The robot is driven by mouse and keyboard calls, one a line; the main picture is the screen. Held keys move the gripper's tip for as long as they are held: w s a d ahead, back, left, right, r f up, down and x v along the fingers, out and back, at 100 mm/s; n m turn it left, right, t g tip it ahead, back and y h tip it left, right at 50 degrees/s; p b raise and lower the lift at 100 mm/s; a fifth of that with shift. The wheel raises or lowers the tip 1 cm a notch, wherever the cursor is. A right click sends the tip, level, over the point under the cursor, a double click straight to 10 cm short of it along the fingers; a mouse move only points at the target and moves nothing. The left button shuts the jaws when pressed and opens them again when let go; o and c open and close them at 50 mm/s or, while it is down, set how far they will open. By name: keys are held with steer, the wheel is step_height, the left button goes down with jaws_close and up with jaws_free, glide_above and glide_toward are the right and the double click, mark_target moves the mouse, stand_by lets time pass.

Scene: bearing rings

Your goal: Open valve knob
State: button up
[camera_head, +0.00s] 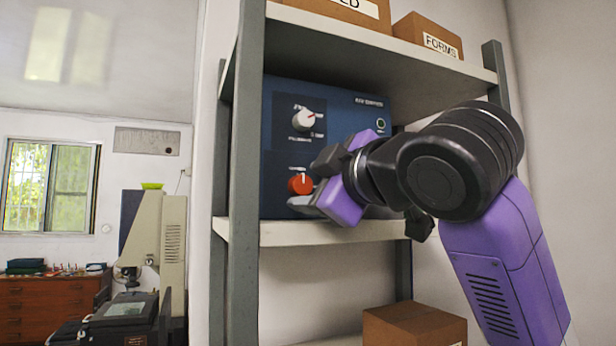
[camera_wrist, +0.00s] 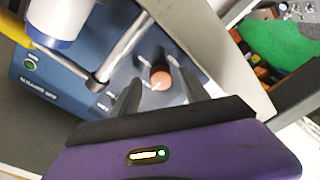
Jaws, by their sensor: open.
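A dark blue control box (camera_head: 350,120) stands on a shelf in the head view. Its front has a white knob (camera_head: 309,118) above and a red-orange knob (camera_head: 299,184) below. The small labels are hard to read, so I cannot tell which is named valve. My gripper (camera_head: 312,186) is open, its fingers pointing left across the box front, close to the red-orange knob. In the wrist view my two gripper fingers (camera_wrist: 157,86) stand apart on either side of an orange-pink round knob (camera_wrist: 160,78). I cannot tell whether they touch it.
The grey shelf post (camera_head: 243,180) rises just left of the box. Cardboard boxes stand on the shelf above (camera_head: 428,38) and below (camera_head: 414,326). A metal rod (camera_wrist: 122,58) and a white-and-blue cylinder (camera_wrist: 66,18) show near the box in the wrist view.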

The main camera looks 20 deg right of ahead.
steer(key=shift+w, duration=0.65)
steer(key=shift+a, duration=0.1)
jaws_close()
steer(key=shift+f, duration=0.1)
